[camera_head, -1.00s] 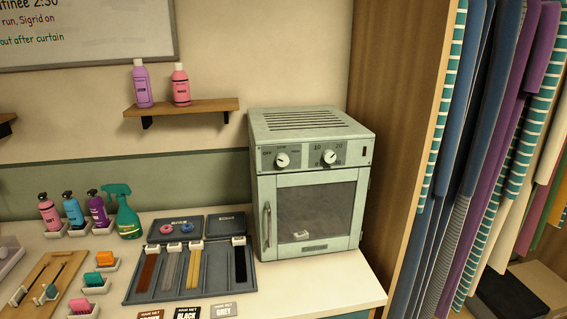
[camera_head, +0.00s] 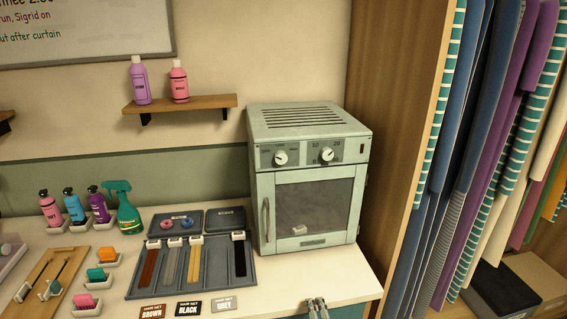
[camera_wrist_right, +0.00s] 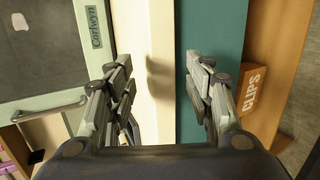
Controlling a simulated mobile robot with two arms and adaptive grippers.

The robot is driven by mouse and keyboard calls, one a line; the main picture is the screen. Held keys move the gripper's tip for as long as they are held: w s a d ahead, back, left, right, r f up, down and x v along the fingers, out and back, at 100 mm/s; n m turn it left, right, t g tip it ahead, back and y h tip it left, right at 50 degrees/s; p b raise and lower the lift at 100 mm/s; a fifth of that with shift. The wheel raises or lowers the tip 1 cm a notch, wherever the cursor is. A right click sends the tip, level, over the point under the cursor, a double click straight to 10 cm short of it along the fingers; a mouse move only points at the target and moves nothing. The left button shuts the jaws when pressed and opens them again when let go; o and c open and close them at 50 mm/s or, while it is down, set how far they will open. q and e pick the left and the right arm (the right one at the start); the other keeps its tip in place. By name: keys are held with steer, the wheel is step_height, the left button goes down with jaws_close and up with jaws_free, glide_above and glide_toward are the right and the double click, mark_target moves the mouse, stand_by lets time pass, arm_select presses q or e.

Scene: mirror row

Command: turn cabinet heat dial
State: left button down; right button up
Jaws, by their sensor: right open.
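The pale green heating cabinet (camera_head: 309,180) stands on the right end of the counter, its windowed door shut. Its upper front panel has two white dials, the left dial (camera_head: 281,157) and the right dial (camera_head: 327,154). Numbers show around the right dial; the left dial's marks are too small to read. My right gripper (camera_head: 317,308) shows at the bottom edge, in front of and below the cabinet, touching no dial. In the right wrist view its fingers (camera_wrist_right: 164,95) are apart and empty, beside the cabinet door (camera_wrist_right: 60,45). My left gripper is out of view.
The door handle (camera_head: 265,220) is on the door's left side. A tray of hair strands (camera_head: 190,266) lies left of the cabinet. A wooden partition (camera_head: 395,150) and hanging clothes (camera_head: 490,150) stand on the right. The wrist view shows a CLIPS box (camera_wrist_right: 252,92).

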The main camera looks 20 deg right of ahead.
mark_target(281, 159)
steer(key=w+d+r+n+t+h, duration=0.1)
steer(key=w+r+n+t, duration=0.25)
steer(key=r, duration=0.55)
steer(key=w+r+n+t, duration=0.2)
steer(key=r+n, duration=0.3)
steer(key=r, duration=0.3)
steer(key=w+d+r+n+t+h, duration=0.15)
steer(key=r+n, duration=0.25)
steer(key=r, duration=0.5)
steer(key=w+a+r+n+t+y, duration=0.1)
steer(key=w+r+n, duration=0.2)
steer(key=w, duration=0.1)
steer(key=w+a+r+n+t+y+p, duration=0.1)
steer(key=w+r+n+y, duration=0.1)
steer(key=w+r+n, duration=0.1)
steer(key=w+a+r+n+t+y, duration=0.1)
steer(key=w+r+n, duration=0.2)
steer(key=w+n, duration=0.1)
steer(key=shift+w+r+n, duration=0.1)
steer(key=shift+w+n, duration=0.25)
steer(key=shift+w, duration=0.25)
steer(key=shift+x, duration=0.95)
steer(key=shift+a, duration=0.1)
steer(key=shift+c, duration=0.3)
steer(key=c, duration=1)
